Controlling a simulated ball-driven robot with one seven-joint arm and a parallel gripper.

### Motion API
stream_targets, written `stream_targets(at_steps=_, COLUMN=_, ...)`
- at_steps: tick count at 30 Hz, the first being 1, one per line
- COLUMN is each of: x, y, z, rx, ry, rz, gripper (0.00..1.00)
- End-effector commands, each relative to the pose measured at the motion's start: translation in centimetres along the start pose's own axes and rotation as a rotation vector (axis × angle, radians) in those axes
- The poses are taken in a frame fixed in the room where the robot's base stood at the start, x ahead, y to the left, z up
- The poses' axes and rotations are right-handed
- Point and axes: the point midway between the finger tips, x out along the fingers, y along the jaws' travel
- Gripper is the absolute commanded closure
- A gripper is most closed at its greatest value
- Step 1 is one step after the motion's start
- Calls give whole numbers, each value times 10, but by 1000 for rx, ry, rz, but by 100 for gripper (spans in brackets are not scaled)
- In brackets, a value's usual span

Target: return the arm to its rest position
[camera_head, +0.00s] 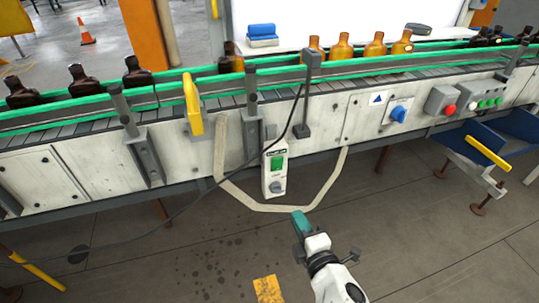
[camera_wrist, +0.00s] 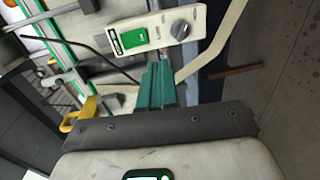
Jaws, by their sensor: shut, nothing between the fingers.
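My gripper (camera_head: 301,222) shows at the lower middle of the head view, in front of the conveyor and above the floor. Its teal fingers are together, with nothing between them. In the wrist view the closed fingers (camera_wrist: 158,84) point toward the white switch box. My white arm comes up from the bottom edge of the head view. The gripper appears apart from the conveyor and the box; the exact gap is hard to tell.
A conveyor (camera_head: 60,185) with green rails carries dark and amber bottles (camera_head: 340,46). A white switch box (camera_head: 274,170) with a green switch hangs on its front, a pale strap (camera_head: 262,207) looping below. A black cable droops left. Blue bins (camera_head: 473,143) stand right. Nearby floor is mostly clear.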

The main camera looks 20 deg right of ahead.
Motion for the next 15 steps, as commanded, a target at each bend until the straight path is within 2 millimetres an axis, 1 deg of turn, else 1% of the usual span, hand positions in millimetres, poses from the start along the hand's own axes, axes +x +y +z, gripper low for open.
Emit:
stream_targets(at_steps=3, x=0, y=0, z=0, rx=0, ry=0, rz=0, gripper=100)
stream_targets(at_steps=5, x=-2, y=1, z=5, rx=20, ry=-18, rz=-8, gripper=100)
stream_targets(at_steps=6, x=-4, y=1, z=12, rx=45, ry=-42, rz=-20, gripper=100)
stream_targets(at_steps=8, x=-9, y=0, z=27, rx=108, ry=-96, rz=-49, gripper=100)
stream_targets(at_steps=11, x=-26, y=-7, z=60, rx=270, ry=-228, rz=-124, gripper=100)
stream_targets(at_steps=12, x=-36, y=-12, z=74, rx=349, ry=-288, rz=-163, gripper=100)
stream_targets(at_steps=14, x=-53, y=-21, z=92, rx=470, ry=-380, rz=-225, gripper=100)
stream_targets(at_steps=15, x=-65, y=-28, z=101, rx=549, ry=-438, rz=-268, gripper=100)
